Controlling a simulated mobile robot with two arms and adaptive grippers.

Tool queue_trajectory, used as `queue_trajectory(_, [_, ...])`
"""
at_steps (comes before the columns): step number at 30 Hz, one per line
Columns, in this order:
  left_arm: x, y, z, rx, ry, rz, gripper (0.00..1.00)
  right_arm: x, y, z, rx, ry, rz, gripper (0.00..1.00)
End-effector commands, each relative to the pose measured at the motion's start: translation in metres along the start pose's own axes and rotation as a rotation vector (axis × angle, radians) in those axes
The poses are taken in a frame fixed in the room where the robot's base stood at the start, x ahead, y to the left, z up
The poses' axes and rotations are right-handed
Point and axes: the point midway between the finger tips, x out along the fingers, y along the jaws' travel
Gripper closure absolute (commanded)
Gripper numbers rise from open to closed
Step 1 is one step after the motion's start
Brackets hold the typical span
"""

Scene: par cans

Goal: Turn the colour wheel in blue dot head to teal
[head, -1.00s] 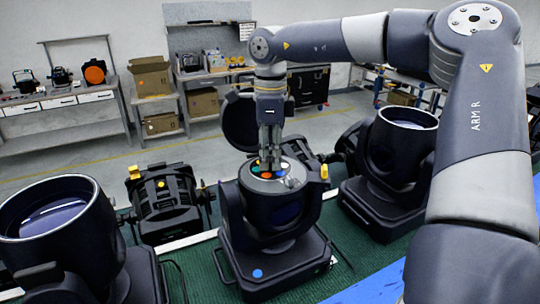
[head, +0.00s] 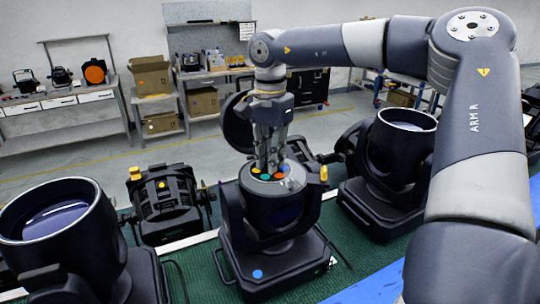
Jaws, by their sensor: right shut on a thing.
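The blue dot head (head: 285,215) stands in the middle of the green bench, with a blue dot on the front of its base. Its lid (head: 238,122) is swung open behind it. The colour wheel (head: 262,178) lies in the open top, with orange, blue, green and other coloured patches showing around its rim. My right gripper (head: 271,166) reaches down onto the wheel from above and is shut on it; the fingertips hide part of the wheel. My left gripper is not in view.
A large open-topped head (head: 65,225) stands at the left and another (head: 400,150) at the right. A black lamp with a yellow dot (head: 163,205) sits between the left and middle heads. Benches with boxes stand far behind, across open floor.

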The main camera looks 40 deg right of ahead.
Motion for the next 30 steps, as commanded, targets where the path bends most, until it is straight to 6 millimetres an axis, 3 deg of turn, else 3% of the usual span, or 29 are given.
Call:
queue_trajectory(18, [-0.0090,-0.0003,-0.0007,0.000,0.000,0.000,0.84,-0.0033,-0.0022,-0.0009,-0.561,0.005,-0.007,1.00])
queue_trajectory(30, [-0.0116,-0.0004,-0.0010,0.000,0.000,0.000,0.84,-0.0035,-0.0028,-0.0010,-0.778,0.008,-0.008,1.00])
